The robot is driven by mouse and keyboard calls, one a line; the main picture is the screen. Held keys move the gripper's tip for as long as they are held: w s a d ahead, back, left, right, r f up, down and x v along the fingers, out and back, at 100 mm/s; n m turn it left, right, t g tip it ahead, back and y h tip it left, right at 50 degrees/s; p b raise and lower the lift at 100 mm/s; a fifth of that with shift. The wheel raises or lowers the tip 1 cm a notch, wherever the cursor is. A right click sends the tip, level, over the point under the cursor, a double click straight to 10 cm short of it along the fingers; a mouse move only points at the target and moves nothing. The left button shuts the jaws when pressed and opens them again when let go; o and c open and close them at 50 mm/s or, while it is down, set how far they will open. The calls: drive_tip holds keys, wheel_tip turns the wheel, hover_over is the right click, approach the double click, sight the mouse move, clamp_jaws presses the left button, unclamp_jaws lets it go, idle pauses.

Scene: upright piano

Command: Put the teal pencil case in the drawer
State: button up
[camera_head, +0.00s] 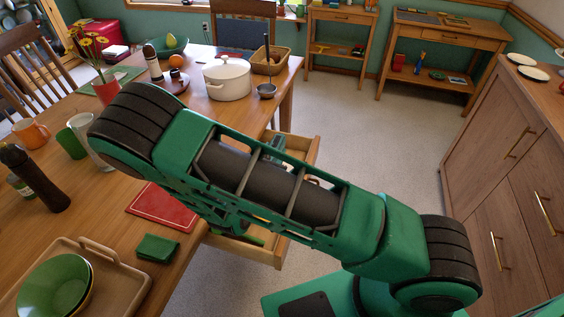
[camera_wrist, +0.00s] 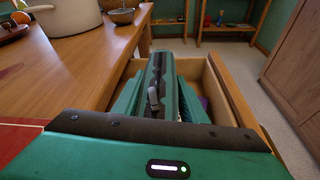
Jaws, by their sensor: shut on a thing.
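The teal pencil case (camera_wrist: 170,72) shows in the wrist view as a long teal body with a dark zip strip and a grey pull. My gripper (camera_wrist: 159,97) is shut on it, with a green finger on each side. The case is over or inside the open wooden drawer (camera_wrist: 232,92); I cannot tell whether it touches the drawer floor. In the head view, the drawer (camera_head: 300,143) sticks out from the table's right side. My arm covers most of it and hides my gripper. A teal bit, probably the case, shows behind the arm (camera_head: 276,146).
The wooden table (camera_head: 105,215) holds a white pot (camera_head: 227,79), a red mat (camera_head: 163,206), a green folded cloth (camera_head: 158,248) and a tray (camera_head: 120,285) with bowls. A purple item (camera_wrist: 203,102) lies in the drawer. A wooden cabinet (camera_head: 500,150) stands right, with clear floor between.

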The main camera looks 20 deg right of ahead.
drive_tip(key=d, duration=0.1)
drive_tip(key=d+f, duration=0.2)
drive_tip(key=shift+w, duration=0.35)
drive_tip(key=shift+f, duration=1.9)
drive_tip(key=shift+f, duration=0.15)
drive_tip(key=o, duration=1.3)
drive_tip(key=shift+c, duration=0.2)
drive_tip(key=shift+s+a+r, duration=0.1)
drive_tip(key=shift+s+r, duration=0.1)
drive_tip(key=v, duration=1.1)
drive_tip(key=shift+s+a+r, duration=0.15)
drive_tip(key=shift+s, duration=0.05)
